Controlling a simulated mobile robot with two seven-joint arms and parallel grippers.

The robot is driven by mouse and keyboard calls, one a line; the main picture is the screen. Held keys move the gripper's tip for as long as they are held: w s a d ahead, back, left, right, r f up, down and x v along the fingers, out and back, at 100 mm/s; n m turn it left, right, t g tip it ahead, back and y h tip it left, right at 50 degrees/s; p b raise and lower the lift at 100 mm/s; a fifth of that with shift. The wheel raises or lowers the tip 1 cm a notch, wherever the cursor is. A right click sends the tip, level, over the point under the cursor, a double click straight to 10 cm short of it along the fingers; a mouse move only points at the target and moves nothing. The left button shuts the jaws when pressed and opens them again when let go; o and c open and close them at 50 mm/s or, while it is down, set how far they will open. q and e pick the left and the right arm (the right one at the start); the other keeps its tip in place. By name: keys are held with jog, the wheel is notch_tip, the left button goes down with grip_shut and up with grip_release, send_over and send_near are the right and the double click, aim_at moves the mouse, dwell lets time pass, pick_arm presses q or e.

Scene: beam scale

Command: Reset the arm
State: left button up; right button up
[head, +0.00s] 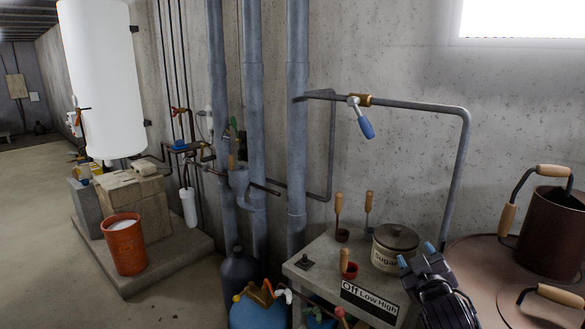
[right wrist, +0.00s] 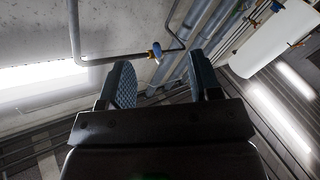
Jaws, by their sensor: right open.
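My right gripper (head: 416,256) is at the lower right of the head view, in front of the grey stand (head: 318,252) and to the left of the copper vessel. Its blue-tipped fingers point up and are apart, with nothing seen between them. In the right wrist view the open gripper (right wrist: 162,82) shows its two padded fingers against the wall and pipes, with an empty gap. My left gripper is not in view.
The stand holds a lidded sugar pot (head: 395,247), small red cups and an "Off Low High" label (head: 369,302). A copper vessel (head: 553,232) stands at right. A pipe with a blue-handled valve (head: 366,128) runs above. Blue containers (head: 258,311) stand below; open floor lies left.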

jog(key=s+f+m+g+y+b, duration=0.1)
jog(key=s+f+m+g, duration=0.3)
jog(key=s+f, duration=2.6)
jog(key=shift+s+d+m+g+b, duration=0.2)
jog(key=shift+s+m+g+b, duration=0.15)
jog(key=shift+g, duration=0.75)
